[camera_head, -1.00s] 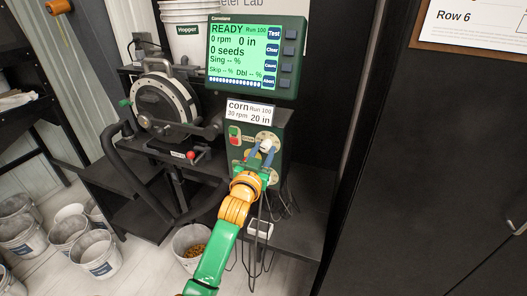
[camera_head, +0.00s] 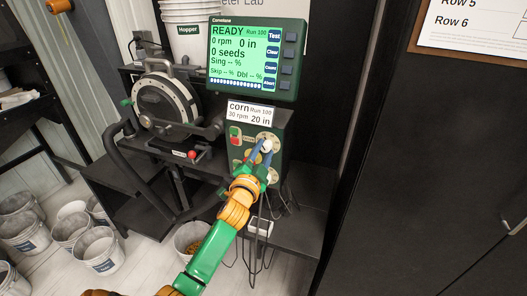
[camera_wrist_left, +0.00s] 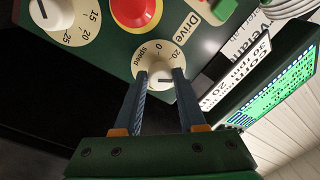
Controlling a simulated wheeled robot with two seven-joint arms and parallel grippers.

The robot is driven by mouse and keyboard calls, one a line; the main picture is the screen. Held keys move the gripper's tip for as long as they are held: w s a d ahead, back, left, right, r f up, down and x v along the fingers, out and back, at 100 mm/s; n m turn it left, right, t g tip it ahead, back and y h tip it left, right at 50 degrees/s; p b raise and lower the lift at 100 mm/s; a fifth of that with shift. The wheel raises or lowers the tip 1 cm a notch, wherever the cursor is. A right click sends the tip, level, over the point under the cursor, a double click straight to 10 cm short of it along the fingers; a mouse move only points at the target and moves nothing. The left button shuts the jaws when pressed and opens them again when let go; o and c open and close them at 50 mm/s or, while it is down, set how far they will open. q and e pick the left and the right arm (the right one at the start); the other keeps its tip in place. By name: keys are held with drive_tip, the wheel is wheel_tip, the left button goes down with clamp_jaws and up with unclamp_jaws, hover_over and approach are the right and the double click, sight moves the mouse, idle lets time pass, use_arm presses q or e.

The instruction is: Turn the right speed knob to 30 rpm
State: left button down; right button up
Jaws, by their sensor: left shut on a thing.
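The right speed knob is a white knob on a cream dial (camera_head: 274,138) at the upper right of the green control box (camera_head: 281,129). In the left wrist view the white knob (camera_wrist_left: 161,84) has a dark pointer line, and its dial shows "Speed", "0" and "20". My left gripper (camera_head: 264,151) has its two blue fingers on either side of this knob and is shut on it. The fingers also show in the wrist view (camera_wrist_left: 161,77). The exact pointer setting is hard to read. My right gripper is not in view.
The monitor (camera_head: 247,52) reads READY, 0 rpm. A card (camera_head: 250,112) below it says corn, 30 rpm, 20 in. Beside the held knob are a red button (camera_wrist_left: 135,10) and another dial knob (camera_wrist_left: 58,13). The seed meter (camera_head: 165,103) stands left of the box.

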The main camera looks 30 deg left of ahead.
use_arm(q)
drive_tip(key=shift+m, duration=0.6)
drive_tip(key=shift+c, duration=2.4)
unclamp_jaws()
drive_tip(key=shift+a, duration=0.1)
drive_tip(key=v, duration=0.7)
drive_tip(key=shift+b, duration=0.45)
drive_tip(key=shift+f, duration=0.1)
